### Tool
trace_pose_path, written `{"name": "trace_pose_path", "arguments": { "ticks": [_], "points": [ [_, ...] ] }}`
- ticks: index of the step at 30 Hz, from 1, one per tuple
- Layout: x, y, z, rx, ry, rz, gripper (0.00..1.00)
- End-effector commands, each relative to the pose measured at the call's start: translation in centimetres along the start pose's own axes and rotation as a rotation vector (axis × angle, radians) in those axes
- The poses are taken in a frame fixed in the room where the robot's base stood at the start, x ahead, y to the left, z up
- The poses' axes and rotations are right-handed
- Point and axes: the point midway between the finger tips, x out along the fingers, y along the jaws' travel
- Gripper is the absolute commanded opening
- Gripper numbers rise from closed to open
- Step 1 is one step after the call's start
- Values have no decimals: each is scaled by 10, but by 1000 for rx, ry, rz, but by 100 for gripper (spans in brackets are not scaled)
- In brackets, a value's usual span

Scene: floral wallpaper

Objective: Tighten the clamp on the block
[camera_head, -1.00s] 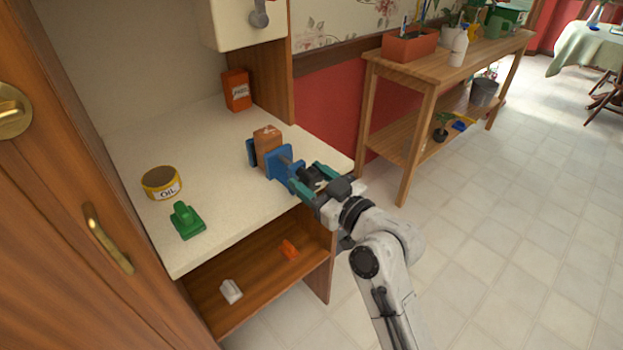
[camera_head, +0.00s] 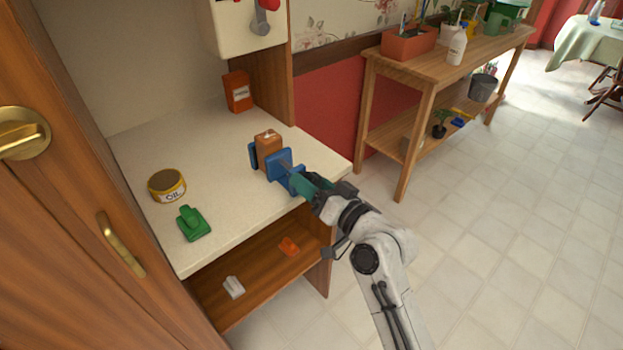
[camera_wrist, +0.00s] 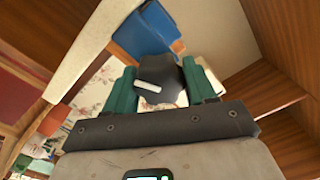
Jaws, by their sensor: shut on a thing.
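The clamp (camera_head: 281,170) is blue and sits at the counter's right edge, with the brown block (camera_head: 267,149) upright between its jaws. My gripper (camera_head: 306,184) reaches it from the lower right. In the wrist view, its green fingers are shut on the clamp's dark knob (camera_wrist: 157,82), which has a white mark on its face. The clamp's blue body (camera_wrist: 148,32) shows beyond the knob there. In the head view my gripper hides the knob. The block is not clearly seen in the wrist view.
A wooden plant bench (camera_head: 425,90) stands right.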

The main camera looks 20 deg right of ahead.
Motion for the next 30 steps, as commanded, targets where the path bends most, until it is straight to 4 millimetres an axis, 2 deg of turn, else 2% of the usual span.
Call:
{"name": "trace_pose_path", "arguments": {
  "ticks": [9, 23, 24, 30],
  "points": [
    [0, 0, -2, 103, 3, 0, 25],
    [0, 1, -2, 118, 5, 1, 25],
    [0, 1, -2, 118, 5, 1, 56],
    [0, 1, -2, 118, 3, 1, 75]
  ]
}}
